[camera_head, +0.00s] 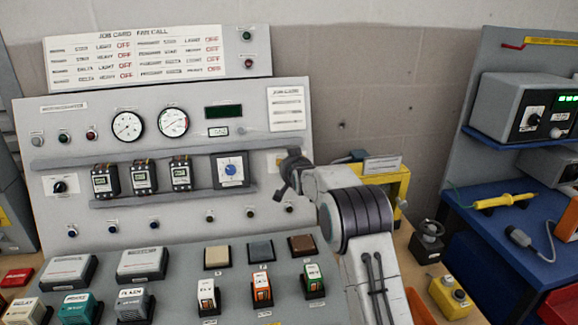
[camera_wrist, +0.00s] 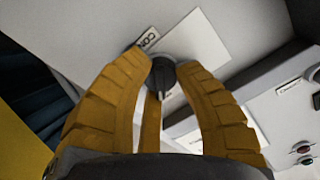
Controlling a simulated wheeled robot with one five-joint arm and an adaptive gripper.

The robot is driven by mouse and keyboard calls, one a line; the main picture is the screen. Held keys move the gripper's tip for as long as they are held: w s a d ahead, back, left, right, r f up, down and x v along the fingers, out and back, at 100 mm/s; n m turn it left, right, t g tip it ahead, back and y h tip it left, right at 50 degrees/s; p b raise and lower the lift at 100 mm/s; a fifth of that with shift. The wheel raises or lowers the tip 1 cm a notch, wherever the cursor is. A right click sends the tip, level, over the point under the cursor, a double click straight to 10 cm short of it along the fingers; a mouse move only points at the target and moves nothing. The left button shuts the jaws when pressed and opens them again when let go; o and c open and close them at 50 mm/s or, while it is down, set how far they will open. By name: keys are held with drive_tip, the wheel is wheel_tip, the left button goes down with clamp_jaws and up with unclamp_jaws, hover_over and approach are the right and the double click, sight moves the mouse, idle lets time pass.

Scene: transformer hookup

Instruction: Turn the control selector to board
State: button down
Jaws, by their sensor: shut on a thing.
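The control selector (camera_wrist: 163,74) is a dark round knob on a white plate (camera_wrist: 205,42) on the grey panel, in the wrist view. A label starting with "CON" sits beside it, the rest cut off from sight. My gripper (camera_wrist: 172,80) has its yellow fingers closed around the knob, with fingertips on both sides of it. The position the knob points to cannot be read. In the head view my wrist and gripper (camera_head: 290,175) are at the right end of the upright panel (camera_head: 250,135) and hide the selector.
A black knob (camera_head: 59,187) is at the panel's left, and a blue dial (camera_head: 231,170) is left of my gripper. A shelf edge (camera_head: 150,202) runs below the meter modules. A yellow frame (camera_head: 395,180) stands right of my arm. A blue bench (camera_head: 515,235) is further right.

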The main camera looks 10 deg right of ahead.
drive_tip(key=shift+w+r, duration=0.1)
drive_tip(key=shift+r, duration=0.3)
drive_tip(key=c, duration=1.4)
unclamp_jaws()
drive_tip(key=o, duration=0.5)
drive_tip(key=shift+f, duration=0.25)
drive_tip(key=shift+o, duration=0.2)
drive_tip(key=v, duration=1.2)
